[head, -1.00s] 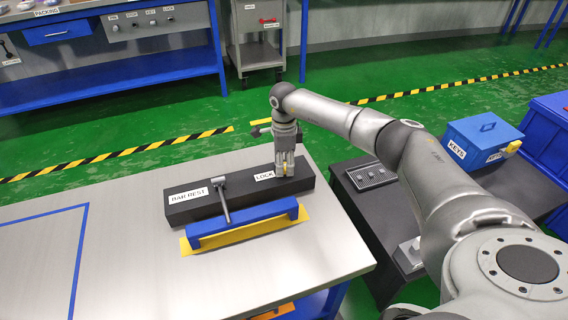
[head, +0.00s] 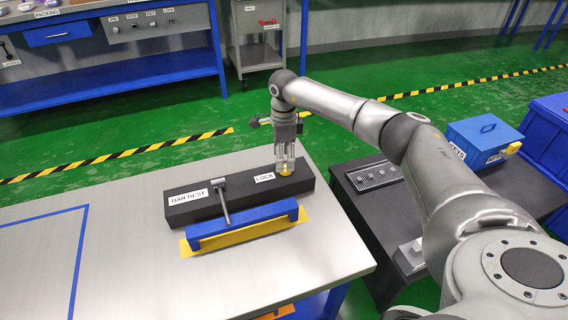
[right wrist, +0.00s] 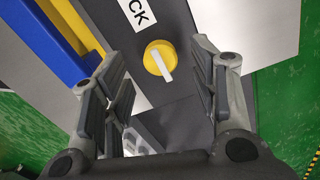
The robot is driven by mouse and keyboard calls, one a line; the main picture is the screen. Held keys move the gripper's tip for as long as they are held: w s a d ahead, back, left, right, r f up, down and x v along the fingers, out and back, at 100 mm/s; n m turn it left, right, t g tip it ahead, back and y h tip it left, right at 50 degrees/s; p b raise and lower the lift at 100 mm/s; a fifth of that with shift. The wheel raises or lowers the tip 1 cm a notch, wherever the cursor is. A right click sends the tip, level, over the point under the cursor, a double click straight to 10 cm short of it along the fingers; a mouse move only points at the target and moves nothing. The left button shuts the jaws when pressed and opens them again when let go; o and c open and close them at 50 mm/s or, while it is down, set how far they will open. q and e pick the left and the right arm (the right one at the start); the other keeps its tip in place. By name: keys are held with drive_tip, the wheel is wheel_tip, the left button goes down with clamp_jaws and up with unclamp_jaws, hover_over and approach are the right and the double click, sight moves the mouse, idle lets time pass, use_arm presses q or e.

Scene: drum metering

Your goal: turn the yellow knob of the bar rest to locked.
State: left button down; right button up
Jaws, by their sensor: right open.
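The bar rest (head: 195,211) is a long black block on the light grey table, with a "BAR REST" label at its left and a "LOCK" label at its right. The yellow knob (head: 286,171) sits on its top at the right end, beside the "LOCK" label. In the right wrist view the knob (right wrist: 158,58) is a round yellow disc with a pale pointer bar set at a slant. My right gripper (head: 285,165) is just above the knob, pointing down. Its open fingers (right wrist: 160,88) are apart with nothing between them touching. My left gripper is not in view.
A metal bar with a handle (head: 223,200) lies across the bar rest. A blue bracket (head: 243,223) on a yellow plate stands in front. A dark side table with a keypad (head: 374,174) and a blue box (head: 484,142) are to the right. The table's left part is clear.

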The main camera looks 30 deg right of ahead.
wheel_tip(320, 180, up, 8)
drive_tip(key=shift+r, duration=0.25)
idle(0.5)
